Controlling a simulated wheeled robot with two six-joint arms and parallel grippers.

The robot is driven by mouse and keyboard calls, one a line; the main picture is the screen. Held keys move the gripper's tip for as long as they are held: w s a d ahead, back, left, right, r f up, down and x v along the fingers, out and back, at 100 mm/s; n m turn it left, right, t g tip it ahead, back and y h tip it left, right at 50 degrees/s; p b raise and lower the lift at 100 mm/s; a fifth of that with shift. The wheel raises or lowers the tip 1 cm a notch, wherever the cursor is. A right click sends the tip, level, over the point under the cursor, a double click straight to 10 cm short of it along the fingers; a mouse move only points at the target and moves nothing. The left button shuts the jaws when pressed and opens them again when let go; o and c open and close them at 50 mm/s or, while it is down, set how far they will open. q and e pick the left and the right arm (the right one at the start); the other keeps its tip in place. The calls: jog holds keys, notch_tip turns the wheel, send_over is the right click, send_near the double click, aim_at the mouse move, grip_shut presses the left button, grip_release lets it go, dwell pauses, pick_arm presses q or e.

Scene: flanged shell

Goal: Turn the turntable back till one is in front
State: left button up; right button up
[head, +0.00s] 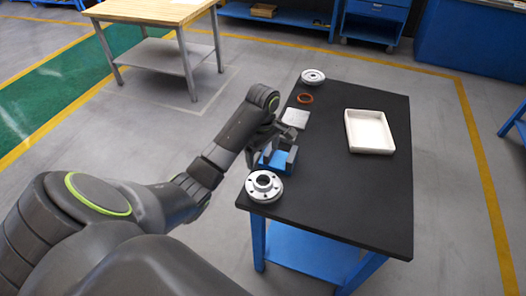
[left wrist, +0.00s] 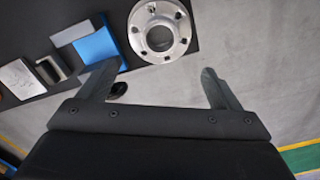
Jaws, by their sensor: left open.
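No part is clearly marked as a turntable, and I see no number "one". A silver flanged shell (head: 264,186) with a raised hub and bolt holes lies at the near left corner of the black table; it also shows in the left wrist view (left wrist: 160,30). A second round silver flanged part (head: 313,76) sits at the far left corner. My left gripper (left wrist: 160,70) is open and empty, with the near flanged shell ahead of its fingers and apart from them. In the head view it is partly hidden by its wrist, beside the blue fixture. My right gripper is not in view.
A blue fixture with grey blocks (left wrist: 97,47) stands beside the near flanged shell. A silver plate (head: 295,118) and an orange ring (head: 305,98) lie further along the left edge. A white tray (head: 369,131) is at the right. The black table's (head: 350,205) near right part is clear.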

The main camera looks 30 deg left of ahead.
pick_arm(q)
jog(key=b, duration=0.7)
send_over(263, 184)
notch_tip(263, 184, down, 8)
jog(key=shift+r, duration=0.25)
notch_tip(263, 184, down, 4)
jog(key=shift+r+p, duration=0.25)
jog(key=shift+p, duration=0.35)
jog(key=shift+f, duration=0.85)
